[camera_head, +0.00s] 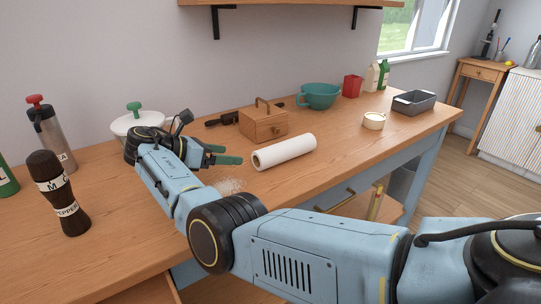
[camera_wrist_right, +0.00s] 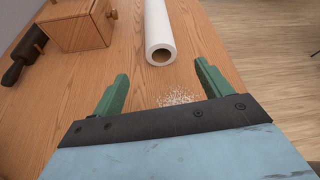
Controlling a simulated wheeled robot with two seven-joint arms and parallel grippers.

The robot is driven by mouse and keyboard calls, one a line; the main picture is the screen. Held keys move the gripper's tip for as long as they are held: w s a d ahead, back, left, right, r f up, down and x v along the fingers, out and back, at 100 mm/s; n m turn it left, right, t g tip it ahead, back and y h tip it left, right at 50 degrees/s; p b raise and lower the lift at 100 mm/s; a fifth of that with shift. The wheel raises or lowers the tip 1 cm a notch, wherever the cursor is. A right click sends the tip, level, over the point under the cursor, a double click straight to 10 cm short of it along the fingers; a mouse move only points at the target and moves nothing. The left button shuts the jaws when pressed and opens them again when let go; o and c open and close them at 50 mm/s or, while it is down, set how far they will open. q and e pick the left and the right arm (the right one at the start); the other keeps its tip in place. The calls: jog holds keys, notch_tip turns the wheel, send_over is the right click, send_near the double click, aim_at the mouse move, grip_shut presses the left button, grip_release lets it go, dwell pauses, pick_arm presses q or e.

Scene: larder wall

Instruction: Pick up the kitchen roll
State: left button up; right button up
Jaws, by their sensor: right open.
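The kitchen roll (camera_head: 285,151) is a white cylinder lying on its side on the wooden worktop. In the right wrist view the kitchen roll (camera_wrist_right: 159,28) points toward me, its near end showing a dark hollow core. My right gripper (camera_head: 222,154) is just left of the roll's near end in the head view, with its green fingers apart and empty. In the right wrist view the right gripper (camera_wrist_right: 161,74) has its fingertips on either side of the line of the roll, close to its open end. My left gripper is not in view.
A wooden box (camera_head: 264,124) stands behind the roll, with a dark-handled item (camera_head: 222,119) beside it. White crumbs (camera_head: 230,185) lie on the worktop near my gripper. A pepper mill (camera_head: 62,195) stands at left, a teal bowl (camera_head: 320,96) farther back.

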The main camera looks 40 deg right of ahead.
aim_at(265, 156)
jog(key=shift+w+d+f, duration=0.1)
jog(key=shift+w+d, duration=0.05)
jog(key=shift+w, duration=0.2)
jog(key=x, duration=0.5)
jog(key=b+x, duration=0.1)
jog(key=x, duration=0.1)
jog(key=shift+s+d, duration=0.35)
jog(key=shift+d, duration=0.1)
jog(key=shift+b+x, duration=0.85)
jog(key=shift+x, duration=1.65)
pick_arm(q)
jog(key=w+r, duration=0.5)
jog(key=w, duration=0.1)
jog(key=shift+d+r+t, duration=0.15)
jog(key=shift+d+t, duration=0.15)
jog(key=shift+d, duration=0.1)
pick_arm(e)
jog(key=c, duration=1.3)
jog(key=shift+r, duration=0.2)
